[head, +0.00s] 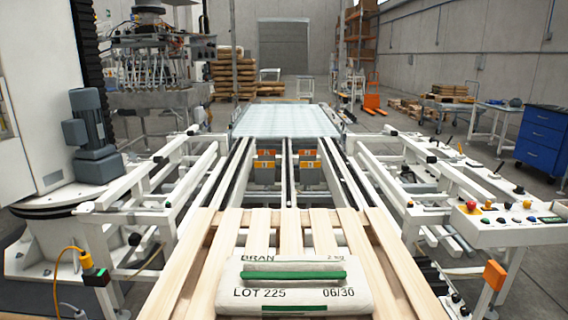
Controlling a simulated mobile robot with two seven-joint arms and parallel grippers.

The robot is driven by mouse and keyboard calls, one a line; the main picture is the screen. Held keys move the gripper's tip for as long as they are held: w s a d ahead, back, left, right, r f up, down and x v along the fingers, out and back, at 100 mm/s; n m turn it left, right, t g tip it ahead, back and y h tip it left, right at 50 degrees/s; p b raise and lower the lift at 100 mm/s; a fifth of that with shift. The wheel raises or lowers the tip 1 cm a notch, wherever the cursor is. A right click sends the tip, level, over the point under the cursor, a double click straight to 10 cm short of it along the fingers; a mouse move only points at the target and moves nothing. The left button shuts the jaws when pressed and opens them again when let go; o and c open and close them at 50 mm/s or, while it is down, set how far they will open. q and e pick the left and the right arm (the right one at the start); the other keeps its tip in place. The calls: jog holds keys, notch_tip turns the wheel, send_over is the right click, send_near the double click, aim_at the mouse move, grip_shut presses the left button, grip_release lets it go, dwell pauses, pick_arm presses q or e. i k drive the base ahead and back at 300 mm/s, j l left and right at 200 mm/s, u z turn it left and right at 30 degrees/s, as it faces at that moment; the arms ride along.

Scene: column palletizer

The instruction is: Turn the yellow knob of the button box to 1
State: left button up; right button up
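A white button box (510,232) stands at the right, its sloped top carrying several small coloured controls. A red button on a yellow base (471,207) sits at its left end. Small yellow controls show in its upper row, one left (487,205) and one further right (527,204). Which of them is the yellow knob, and where it points, is too small to tell. Neither of my grippers is in view.
A wooden pallet (194,285) with a bran sack (292,288) on it lies in front, on a white-framed conveyor (290,190). Rails and levers stand left of the button box. A blue drawer cabinet (541,140) stands behind it.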

aim_at(527, 204)
jog(key=z, duration=1.45)
jog(key=i+l+z, duration=0.4)
jog(key=l, duration=0.35)
jog(key=i+l+z, duration=0.4)
jog(key=i+l, duration=0.35)
jog(key=i, duration=0.35)
jog(key=i+l+z, duration=0.15)
jog(key=i, duration=0.35)
jog(key=i+u, duration=0.4)
jog(key=i+l+u, duration=0.1)
jog(key=i+u, duration=0.3)
jog(key=i, duration=0.15)
